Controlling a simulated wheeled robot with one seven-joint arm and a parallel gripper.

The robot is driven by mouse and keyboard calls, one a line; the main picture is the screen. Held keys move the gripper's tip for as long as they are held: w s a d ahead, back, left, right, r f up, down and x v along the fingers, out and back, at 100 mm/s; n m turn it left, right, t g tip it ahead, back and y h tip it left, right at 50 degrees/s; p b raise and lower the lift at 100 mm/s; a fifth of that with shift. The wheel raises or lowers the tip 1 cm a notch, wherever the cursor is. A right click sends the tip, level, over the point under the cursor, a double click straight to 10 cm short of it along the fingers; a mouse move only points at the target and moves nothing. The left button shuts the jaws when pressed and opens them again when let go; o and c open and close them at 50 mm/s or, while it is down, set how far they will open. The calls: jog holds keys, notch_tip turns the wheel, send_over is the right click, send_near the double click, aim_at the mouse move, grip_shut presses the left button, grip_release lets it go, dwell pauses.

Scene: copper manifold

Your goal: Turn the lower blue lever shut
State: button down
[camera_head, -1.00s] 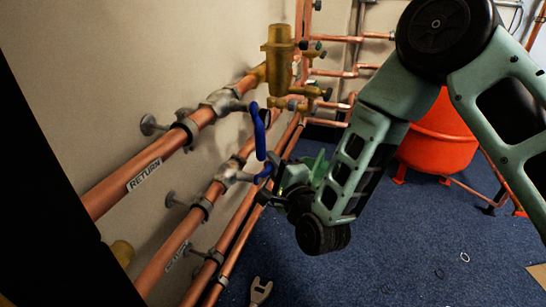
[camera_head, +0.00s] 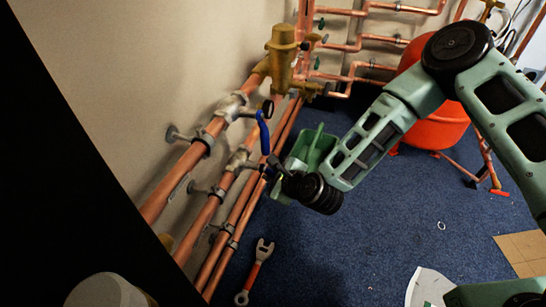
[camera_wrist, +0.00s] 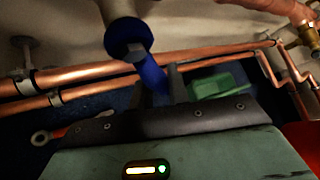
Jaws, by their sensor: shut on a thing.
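The lower blue lever (camera_head: 262,168) sits on the lower valve (camera_head: 238,160) of the wall pipes, mostly hidden by my gripper in the head view. In the wrist view the lever (camera_wrist: 152,76) runs from the valve body (camera_wrist: 122,30) down between my fingers. My gripper (camera_head: 276,166) is shut on this lever; its fingers also show in the wrist view (camera_wrist: 172,88). The upper blue lever (camera_head: 263,132) hangs down along its pipe, just above my gripper. The exact angle of the lower lever is hard to tell.
A green object (camera_head: 318,145) lies on the floor just beyond my gripper. A red-handled wrench (camera_head: 256,272) lies on the blue carpet (camera_head: 340,245). An orange tank (camera_head: 435,125) stands behind my arm. Copper pipes line the wall; the carpet at right is mostly clear.

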jog(key=shift+s+a+f+m+g+p, duration=0.15)
jog(key=shift+s+m+g+p, duration=0.15)
jog(key=shift+g+p, duration=0.25)
jog(key=shift+s+a+f+m+g+p, duration=0.1)
jog(key=shift+s+f+m+g+p, duration=0.1)
jog(key=shift+s+g+p, duration=0.3)
jog(key=shift+w, duration=0.1)
jog(key=c, duration=1.3)
grip_release()
jog(key=shift+c, duration=0.2)
jog(key=p+v, duration=0.6)
jog(key=v, duration=1.1)
jog(key=shift+d+p, duration=0.3)
jog(key=shift+f, duration=0.1)
